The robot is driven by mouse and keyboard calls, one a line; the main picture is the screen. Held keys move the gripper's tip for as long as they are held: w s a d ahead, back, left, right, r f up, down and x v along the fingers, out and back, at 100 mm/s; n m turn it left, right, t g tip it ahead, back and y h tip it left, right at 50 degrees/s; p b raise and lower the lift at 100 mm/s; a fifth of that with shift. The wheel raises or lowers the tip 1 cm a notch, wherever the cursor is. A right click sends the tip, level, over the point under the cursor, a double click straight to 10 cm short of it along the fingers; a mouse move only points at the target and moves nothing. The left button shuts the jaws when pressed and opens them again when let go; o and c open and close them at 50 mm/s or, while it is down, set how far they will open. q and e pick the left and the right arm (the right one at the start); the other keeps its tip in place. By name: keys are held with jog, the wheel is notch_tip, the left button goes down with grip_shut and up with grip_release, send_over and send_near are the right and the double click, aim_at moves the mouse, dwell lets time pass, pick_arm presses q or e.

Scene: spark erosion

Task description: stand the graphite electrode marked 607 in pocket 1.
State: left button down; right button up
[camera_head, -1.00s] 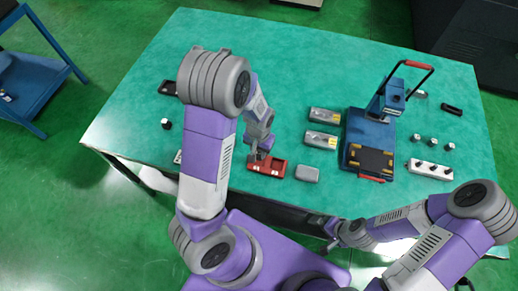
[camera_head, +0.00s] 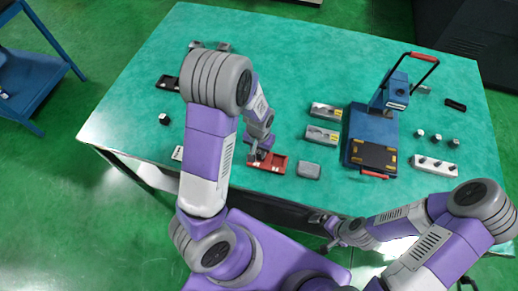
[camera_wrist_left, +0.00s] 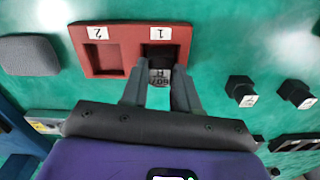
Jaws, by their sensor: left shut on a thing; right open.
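The red two-pocket tray (camera_head: 278,160) lies near the table's front edge. In the left wrist view the tray (camera_wrist_left: 127,35) shows its labels 1 and 2 upside down. Pocket 2 (camera_wrist_left: 103,57) is empty. My left gripper (camera_head: 256,156) is at the tray's left part. In the wrist view my left gripper (camera_wrist_left: 160,92) is shut on the dark electrode (camera_wrist_left: 160,77), whose end face reads 607. Its dark body reaches into the outline of pocket 1; I cannot tell how deep it sits. My right gripper (camera_head: 322,222) is open and empty before the table.
A grey box (camera_head: 308,169) lies right of the tray. Dark blocks (camera_wrist_left: 240,91) with marked tops stand nearby in the wrist view. A blue press (camera_head: 372,135), two metal-and-yellow blocks (camera_head: 322,136) and a white block with posts (camera_head: 434,165) are further right. The table's back middle is clear.

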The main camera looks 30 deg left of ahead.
pick_arm(q)
jog(key=shift+f, duration=0.25)
jog(key=c, duration=0.8)
grip_release()
jog(key=shift+r, duration=0.15)
notch_tip(320, 180, up, 7)
jog(key=shift+r+p, duration=0.2)
jog(key=shift+p, duration=0.75)
jog(key=shift+s, duration=0.1)
